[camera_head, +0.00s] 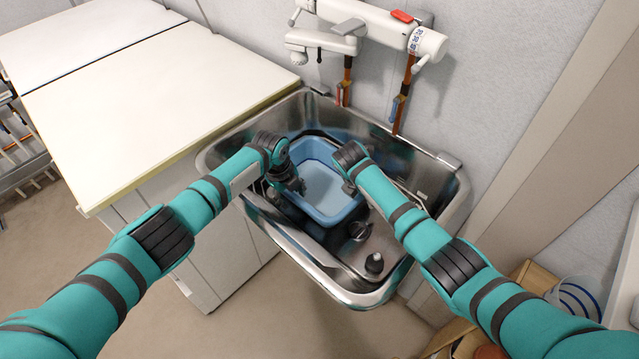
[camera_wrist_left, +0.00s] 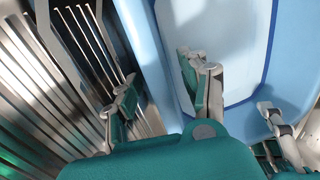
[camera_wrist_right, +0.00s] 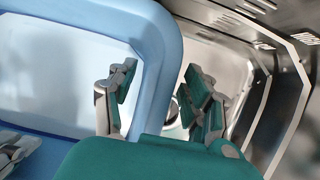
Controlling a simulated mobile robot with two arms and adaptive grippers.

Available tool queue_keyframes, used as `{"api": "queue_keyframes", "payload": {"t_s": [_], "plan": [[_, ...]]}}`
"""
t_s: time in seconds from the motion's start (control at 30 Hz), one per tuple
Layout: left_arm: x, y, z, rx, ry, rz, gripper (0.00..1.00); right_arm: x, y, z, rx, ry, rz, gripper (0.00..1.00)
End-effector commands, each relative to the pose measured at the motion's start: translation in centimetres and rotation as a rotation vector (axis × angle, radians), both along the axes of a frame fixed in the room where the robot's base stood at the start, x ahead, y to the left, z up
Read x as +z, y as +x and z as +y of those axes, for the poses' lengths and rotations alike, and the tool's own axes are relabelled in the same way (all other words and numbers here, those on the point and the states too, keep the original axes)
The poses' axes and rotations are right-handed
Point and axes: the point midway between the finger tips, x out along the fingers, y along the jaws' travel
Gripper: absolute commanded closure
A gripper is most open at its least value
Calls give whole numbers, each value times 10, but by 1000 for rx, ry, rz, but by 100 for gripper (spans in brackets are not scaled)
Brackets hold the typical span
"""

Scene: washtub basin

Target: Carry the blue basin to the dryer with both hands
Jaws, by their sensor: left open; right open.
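The blue basin (camera_head: 337,217) sits in the steel sink, with a pale, bare inside. My left gripper (camera_head: 295,184) is open at the basin's left wall. In the left wrist view its fingers (camera_wrist_left: 160,98) stand on either side of the wall (camera_wrist_left: 158,55), with a gap. My right gripper (camera_head: 350,186) is open at the opposite wall. In the right wrist view its fingers (camera_wrist_right: 160,100) straddle the line of the rim (camera_wrist_right: 160,35); contact cannot be told. The dryer cannot be made out in these views.
The steel sink (camera_head: 452,205) surrounds the basin closely. A white faucet unit (camera_head: 375,25) hangs on the wall behind.

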Motion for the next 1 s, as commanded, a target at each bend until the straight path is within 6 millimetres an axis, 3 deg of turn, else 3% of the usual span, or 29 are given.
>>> {"api": "queue_keyframes", "payload": {"t_s": [0.07,0.33,0.4,1.0], "plan": [[0,0,0,0,0,0,63,0,0,0,0,0,0,57],[0,0,0,1,1,1,98,0,0,0,0,-1,1,93],[0,0,1,1,1,1,100,0,0,0,0,-1,1,100],[3,0,3,0,6,2,100,4,1,-2,2,-7,-2,100]]}}
